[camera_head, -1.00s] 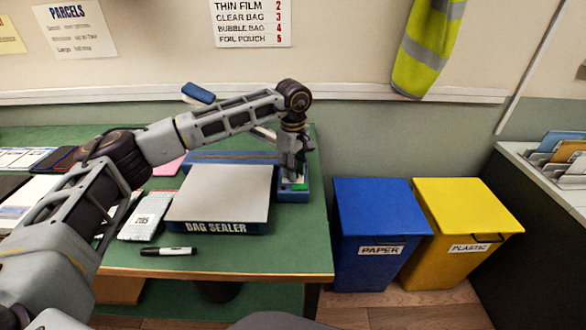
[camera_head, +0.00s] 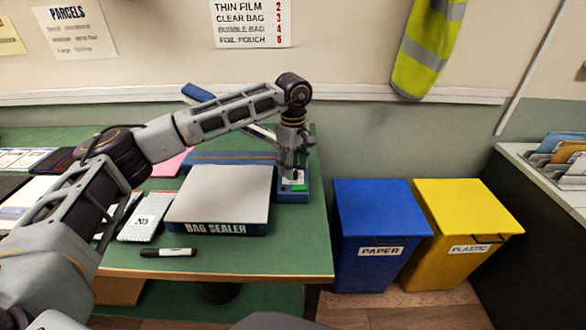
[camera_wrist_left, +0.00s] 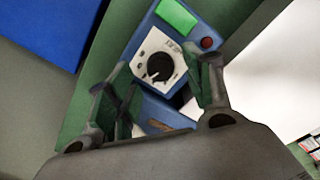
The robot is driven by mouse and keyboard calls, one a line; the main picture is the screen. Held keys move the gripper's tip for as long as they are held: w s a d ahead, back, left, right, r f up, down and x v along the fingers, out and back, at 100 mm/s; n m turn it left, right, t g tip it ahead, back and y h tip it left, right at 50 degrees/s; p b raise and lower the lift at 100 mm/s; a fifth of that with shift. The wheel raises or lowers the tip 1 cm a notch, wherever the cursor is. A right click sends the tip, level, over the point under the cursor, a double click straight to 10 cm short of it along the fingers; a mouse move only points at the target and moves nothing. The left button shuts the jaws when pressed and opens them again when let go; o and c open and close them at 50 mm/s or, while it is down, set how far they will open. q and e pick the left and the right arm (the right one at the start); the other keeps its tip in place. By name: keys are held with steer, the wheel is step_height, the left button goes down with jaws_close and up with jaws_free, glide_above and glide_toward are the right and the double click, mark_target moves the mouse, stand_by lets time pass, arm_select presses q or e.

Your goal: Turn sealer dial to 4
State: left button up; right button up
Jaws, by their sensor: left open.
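The bag sealer (camera_head: 218,195) is a blue unit with a pale flat top, standing on the green table. Its control box (camera_head: 296,194) sits at its right end, with a green display. In the left wrist view the black dial (camera_wrist_left: 160,67) sits on a white scale plate, beside the green display (camera_wrist_left: 177,16) and a red button (camera_wrist_left: 207,43). The scale numbers are too blurred to read. My left gripper (camera_head: 292,172) is above the control box, pointing down. In the wrist view its open fingers (camera_wrist_left: 163,85) stand either side of the dial, apart from it.
A wall chart (camera_head: 250,22) lists bag types with numbers. Blue (camera_head: 375,225) and yellow (camera_head: 458,222) bins stand right of the table (camera_head: 318,230).

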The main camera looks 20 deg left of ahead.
arm_select(q)
steer(key=shift+r, duration=3.15)
steer(key=shift+r, duration=0.1)
step_height(320, 180, up, 22)
steer(key=p, duration=2.2)
arm_select(e)
steer(key=s+d+r, duration=0.1)
steer(key=s+r, duration=0.1)
steer(key=s, duration=0.4)
steer(key=s+d+r+g, duration=0.1)
steer(key=s+r, duration=0.2)
steer(key=s, duration=0.4)
steer(key=s+d+r, duration=0.1)
steer(key=s+r, duration=0.2)
steer(key=s, duration=0.3)
steer(key=shift+s, duration=0.25)
